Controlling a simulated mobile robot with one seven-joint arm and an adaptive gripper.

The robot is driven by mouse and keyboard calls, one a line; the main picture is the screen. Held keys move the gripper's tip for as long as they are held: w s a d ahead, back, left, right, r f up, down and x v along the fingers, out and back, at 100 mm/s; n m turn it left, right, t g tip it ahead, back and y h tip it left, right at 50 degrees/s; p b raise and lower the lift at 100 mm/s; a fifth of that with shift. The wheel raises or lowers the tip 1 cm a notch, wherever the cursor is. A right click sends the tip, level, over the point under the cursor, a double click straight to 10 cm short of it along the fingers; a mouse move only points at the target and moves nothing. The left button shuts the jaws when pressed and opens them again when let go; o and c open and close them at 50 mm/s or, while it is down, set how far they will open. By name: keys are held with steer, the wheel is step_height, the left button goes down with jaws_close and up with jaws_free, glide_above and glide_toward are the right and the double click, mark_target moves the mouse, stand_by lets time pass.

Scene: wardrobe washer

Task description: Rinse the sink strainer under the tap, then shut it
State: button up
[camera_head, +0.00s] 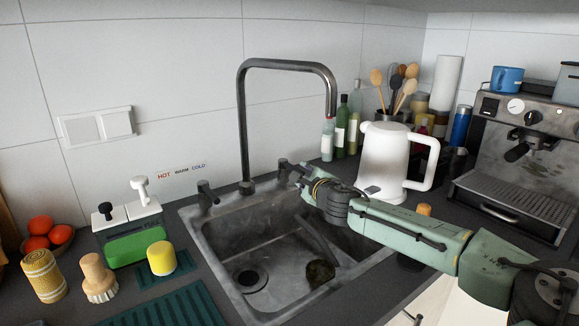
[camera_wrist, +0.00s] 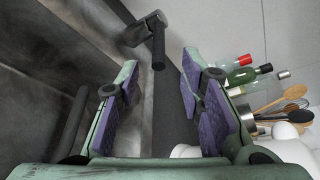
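The sink (camera_head: 215,232) has a tall metal tap (camera_head: 242,125) behind it, with no water visible under its spout. A round brownish thing, probably the strainer (camera_head: 320,272), lies on the sink floor, right of the dark drain hole (camera_head: 250,278). The tap has a left handle (camera_head: 207,196) and a right handle (camera_head: 283,169). My gripper (camera_head: 298,174) is beside the right handle at the sink's back edge. In the wrist view my gripper (camera_wrist: 158,95) is open, its purple pads apart and empty. A dark tap handle (camera_wrist: 157,48) is just beyond the fingertips, roughly between them.
A white kettle (camera_head: 385,160), bottles (camera_head: 341,128) and a utensil pot stand right of my gripper. A coffee machine (camera_head: 520,150) is far right. Brushes, a yellow-topped pot (camera_head: 161,258) and a green rack (camera_head: 170,310) are left of the sink. A HOT, WARM, COLD label (camera_head: 181,171) is on the wall.

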mark_target(292, 168)
steer(key=p+x, duration=0.2)
steer(key=x, duration=0.6)
steer(key=shift+w+a, duration=0.2)
steer(key=shift+a, duration=0.05)
steer(key=shift+p+x, duration=0.35)
steer(key=shift+x, duration=0.45)
steer(key=shift+f, duration=0.1)
jaws_close()
